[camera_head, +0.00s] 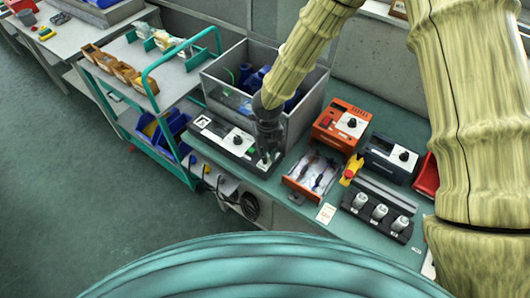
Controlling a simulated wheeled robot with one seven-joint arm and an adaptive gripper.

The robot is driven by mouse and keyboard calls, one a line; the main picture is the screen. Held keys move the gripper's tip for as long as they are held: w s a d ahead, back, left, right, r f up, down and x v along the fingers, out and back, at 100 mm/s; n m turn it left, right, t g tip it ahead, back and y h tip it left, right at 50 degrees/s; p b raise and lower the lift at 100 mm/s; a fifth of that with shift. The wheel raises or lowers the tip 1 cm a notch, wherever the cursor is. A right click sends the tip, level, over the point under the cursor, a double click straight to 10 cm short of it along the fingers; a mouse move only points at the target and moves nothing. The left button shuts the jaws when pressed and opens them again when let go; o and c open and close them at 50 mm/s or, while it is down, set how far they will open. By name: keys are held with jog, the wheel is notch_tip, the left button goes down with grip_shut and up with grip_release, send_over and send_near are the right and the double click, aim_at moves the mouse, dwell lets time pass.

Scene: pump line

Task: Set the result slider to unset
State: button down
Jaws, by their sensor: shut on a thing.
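A long grey-and-black box (222,138) with a white top panel lies at the front edge of the green bench, left of centre. A dark round knob and a small display show on its panel. My gripper (268,157) points down at the right end of this box, with its fingers shut at the panel. The result slider appears to be there, between the fingertips; its handle and its position are hidden by the fingers.
A grey bin (318,92) with blue parts stands right behind the gripper. An orange box (341,126), a dark blue box (390,158), a clear-bag tray (314,174) and a yellow-red stop button (351,170) stand to the right. A teal-framed cart (150,78) is at left.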

jog(key=shift+w+d+f, duration=0.1)
jog(key=shift+w+d, duration=0.15)
jog(key=shift+w, duration=0.1)
jog(key=c, duration=1.9)
grip_release()
jog(key=shift+s, duration=0.15)
jog(key=o, duration=0.5)
jog(key=shift+r, duration=0.25)
notch_tip(320, 180, up, 12)
jog(key=shift+f, duration=0.15)
